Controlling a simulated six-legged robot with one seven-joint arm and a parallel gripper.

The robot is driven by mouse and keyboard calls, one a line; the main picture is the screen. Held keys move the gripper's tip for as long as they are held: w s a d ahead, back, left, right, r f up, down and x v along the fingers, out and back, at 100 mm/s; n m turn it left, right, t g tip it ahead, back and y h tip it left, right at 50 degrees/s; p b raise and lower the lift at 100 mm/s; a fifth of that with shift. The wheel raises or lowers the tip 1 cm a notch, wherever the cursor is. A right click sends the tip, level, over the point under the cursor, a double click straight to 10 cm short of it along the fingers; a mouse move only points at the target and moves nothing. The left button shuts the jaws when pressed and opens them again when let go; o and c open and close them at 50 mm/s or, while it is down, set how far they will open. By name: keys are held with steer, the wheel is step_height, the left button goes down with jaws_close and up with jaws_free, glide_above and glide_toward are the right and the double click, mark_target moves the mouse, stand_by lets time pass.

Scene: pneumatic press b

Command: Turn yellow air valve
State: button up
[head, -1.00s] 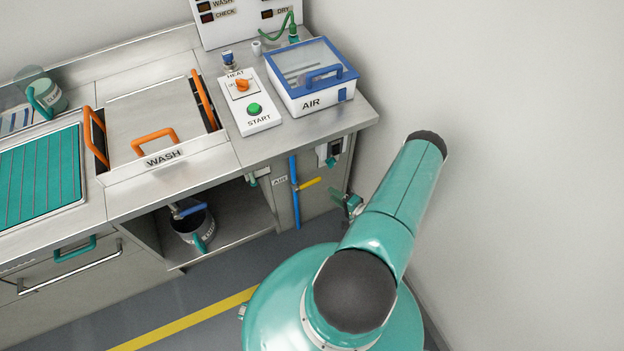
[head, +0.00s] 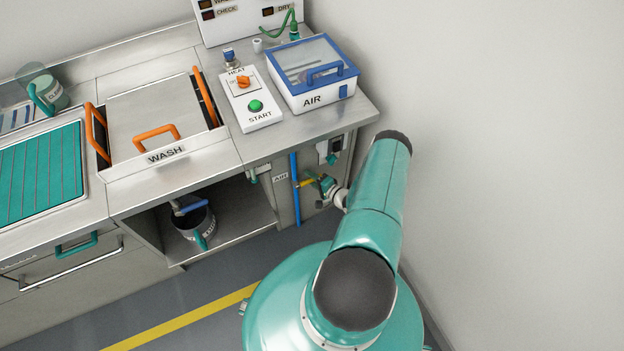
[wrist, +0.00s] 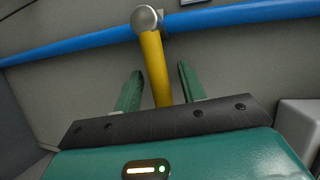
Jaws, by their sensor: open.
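The yellow air valve handle (head: 307,182) sits on a blue pipe (head: 295,190) on the cabinet front, right of an AIR label (head: 280,177). In the wrist view the yellow handle (wrist: 155,68) runs from a round metal hub (wrist: 146,18) on the blue pipe (wrist: 240,15) down between my fingers. My gripper (wrist: 158,85) is open, with one green finger on each side of the handle and visible gaps to both. In the head view my gripper (head: 323,186) is at the handle's right end, and its fingers partly cover it.
The steel counter (head: 320,125) overhangs the valve and carries the blue AIR box (head: 312,75) and the START panel (head: 250,98). A socket (head: 330,150) is on the cabinet front above my gripper. An open shelf with a pot (head: 195,222) lies to the left. A wall stands at right.

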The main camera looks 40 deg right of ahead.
jaws_close()
steer(key=shift+f+m+y, duration=0.3)
steer(key=shift+m, duration=0.2)
jaws_free()
steer(key=shift+s, duration=0.15)
steer(key=v, duration=1.3)
steer(key=shift+s+f, duration=0.2)
steer(key=shift+s, duration=0.15)
